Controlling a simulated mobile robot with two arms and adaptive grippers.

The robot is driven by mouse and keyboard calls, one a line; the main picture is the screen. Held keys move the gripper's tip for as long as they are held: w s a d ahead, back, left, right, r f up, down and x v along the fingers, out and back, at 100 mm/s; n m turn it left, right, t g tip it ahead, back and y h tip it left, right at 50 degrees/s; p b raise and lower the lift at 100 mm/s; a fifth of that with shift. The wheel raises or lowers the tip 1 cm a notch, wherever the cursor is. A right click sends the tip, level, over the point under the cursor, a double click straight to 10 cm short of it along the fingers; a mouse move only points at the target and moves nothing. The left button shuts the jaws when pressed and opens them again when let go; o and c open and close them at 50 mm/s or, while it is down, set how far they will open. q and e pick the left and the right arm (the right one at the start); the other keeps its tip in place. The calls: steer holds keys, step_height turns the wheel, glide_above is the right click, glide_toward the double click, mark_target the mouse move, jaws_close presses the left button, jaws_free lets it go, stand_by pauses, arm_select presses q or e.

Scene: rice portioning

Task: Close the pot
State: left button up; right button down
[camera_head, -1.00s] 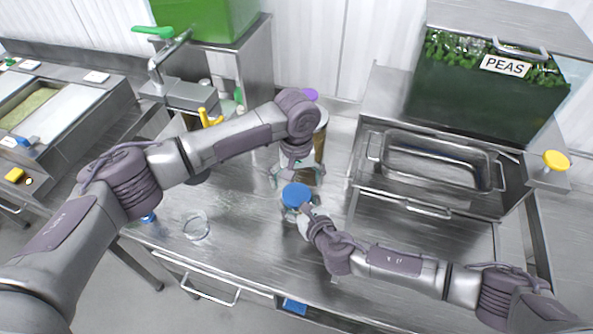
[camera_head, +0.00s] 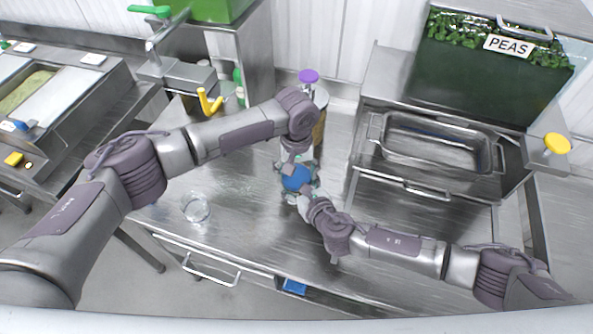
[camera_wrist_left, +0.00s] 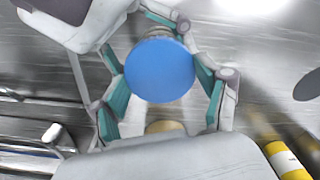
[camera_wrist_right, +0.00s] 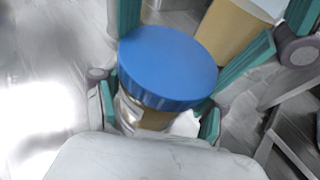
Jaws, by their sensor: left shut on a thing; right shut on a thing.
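The pot (camera_wrist_right: 150,117) is a small clear jar with brownish contents, standing upright under a round blue lid (camera_wrist_right: 168,68). The lid sits level on top of the jar; I cannot tell how tightly it is fastened. In the head view the lid (camera_head: 295,178) is at the middle of the steel table, partly hidden by my arms. My left gripper (camera_wrist_left: 160,78) comes from above with its teal fingers shut on the blue lid. My right gripper (camera_wrist_right: 160,115) comes from the side, shut on the jar's body below the lid. The jar's base is hidden.
A tall container (camera_head: 319,128) stands close behind the pot. A clear glass (camera_head: 196,208) stands on the table to the left. A steel pan (camera_head: 437,150) and a bin labelled PEAS (camera_head: 490,85) are at the right.

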arm_select(q)
steer(key=shift+c, duration=0.7)
steer(key=m, duration=0.9)
steer(key=shift+f+m, duration=0.1)
steer(key=shift+m, duration=0.2)
steer(key=m, duration=0.4)
steer(key=shift+m, duration=0.4)
steer(key=m, duration=0.4)
steer(key=shift+m, duration=0.3)
steer(key=o, duration=1.3)
step_height(320, 180, up, 12)
